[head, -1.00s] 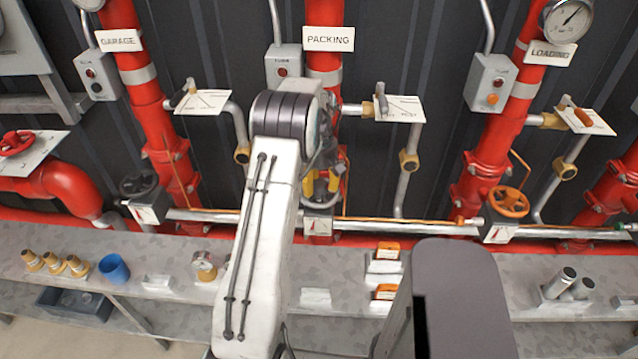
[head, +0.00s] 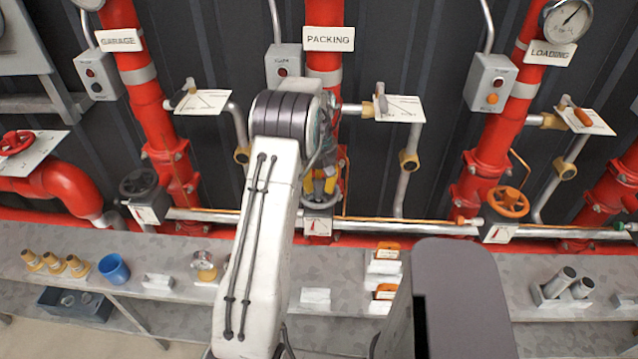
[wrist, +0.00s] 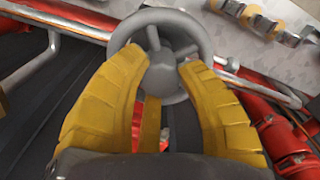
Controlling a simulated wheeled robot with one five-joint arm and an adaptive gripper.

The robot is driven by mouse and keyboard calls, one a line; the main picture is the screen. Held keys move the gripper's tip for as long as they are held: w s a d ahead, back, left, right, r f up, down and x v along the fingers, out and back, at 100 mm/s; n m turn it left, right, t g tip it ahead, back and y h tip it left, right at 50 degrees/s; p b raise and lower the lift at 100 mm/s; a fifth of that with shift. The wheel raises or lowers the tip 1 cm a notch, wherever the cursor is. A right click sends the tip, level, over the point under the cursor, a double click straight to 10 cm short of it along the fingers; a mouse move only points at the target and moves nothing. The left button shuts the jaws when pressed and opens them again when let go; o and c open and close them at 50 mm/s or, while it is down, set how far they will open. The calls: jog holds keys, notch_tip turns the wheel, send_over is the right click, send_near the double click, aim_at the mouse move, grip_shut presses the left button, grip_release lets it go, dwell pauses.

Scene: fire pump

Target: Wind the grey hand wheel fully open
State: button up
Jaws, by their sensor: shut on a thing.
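The grey hand wheel (wrist: 163,62) is large at the top middle of the wrist view, with its round rim, hub and spokes showing. My gripper (wrist: 163,70) has its two yellow fingers shut on the wheel, one on each side of the hub and across the near part of the rim. In the head view my gripper (head: 320,190) is below the PACKING sign, partly behind my arm, and the wheel is mostly hidden there. A small white dial plate (head: 318,227) with a red mark sits just below it; its reading is too small to tell.
A dark hand wheel (head: 138,184) stands to the left and an orange hand wheel (head: 509,202) to the right. Red pipes, a lever valve (head: 381,101) and a horizontal pipe (head: 400,226) surround the wheel. A grey bench (head: 345,272) with loose parts runs below.

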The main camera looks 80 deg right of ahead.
aim_at(319, 183)
grip_shut()
jog(key=n, duration=0.3)
jog(key=shift+n, duration=0.4)
jog(key=n, duration=0.3)
jog(key=shift+f+n, duration=0.1)
jog(key=shift+n, duration=0.3)
jog(key=o, duration=0.9)
grip_release()
jog(key=shift+r+p, duration=2.6)
jog(key=shift+r, duration=1.05)
